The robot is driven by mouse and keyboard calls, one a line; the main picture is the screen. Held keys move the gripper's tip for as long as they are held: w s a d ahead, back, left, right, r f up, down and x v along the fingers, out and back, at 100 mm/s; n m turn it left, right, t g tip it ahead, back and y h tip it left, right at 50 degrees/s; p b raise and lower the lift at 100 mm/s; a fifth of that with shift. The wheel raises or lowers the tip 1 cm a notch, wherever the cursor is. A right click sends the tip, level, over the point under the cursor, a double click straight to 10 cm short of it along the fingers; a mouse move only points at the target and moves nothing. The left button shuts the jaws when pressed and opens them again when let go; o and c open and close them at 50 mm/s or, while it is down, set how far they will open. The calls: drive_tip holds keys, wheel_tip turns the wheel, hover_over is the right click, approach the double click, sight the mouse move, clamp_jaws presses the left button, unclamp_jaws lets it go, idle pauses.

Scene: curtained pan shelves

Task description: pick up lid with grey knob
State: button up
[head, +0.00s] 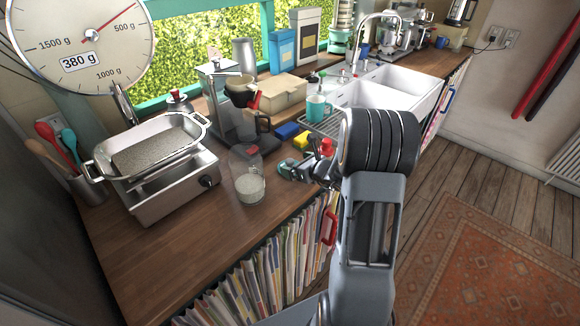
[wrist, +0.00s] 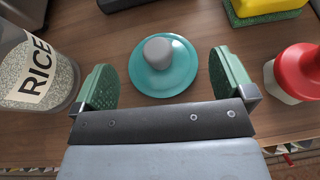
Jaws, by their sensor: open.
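The lid, a round teal disc with a grey knob (wrist: 160,54), lies flat on the wooden counter in the wrist view. My gripper (wrist: 164,82) is open, with one green finger pad to the left of the lid and the other to the right. The lid sits between and slightly beyond the pads, and no contact is visible. In the head view my gripper (head: 298,171) is low over the counter near its front edge.
A rice jar (wrist: 36,72) stands close left of my gripper, also in the head view (head: 249,187). A red-topped white container (wrist: 297,73) stands close right. A yellow and green sponge (wrist: 262,10) lies beyond. A scale with a metal pan (head: 150,150) stands farther left.

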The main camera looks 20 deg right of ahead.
sight(293, 164)
drive_tip(key=shift+p+x, duration=0.4)
drive_tip(key=shift+x, duration=1.6)
drive_tip(key=shift+s, duration=0.1)
drive_tip(key=c, duration=0.6)
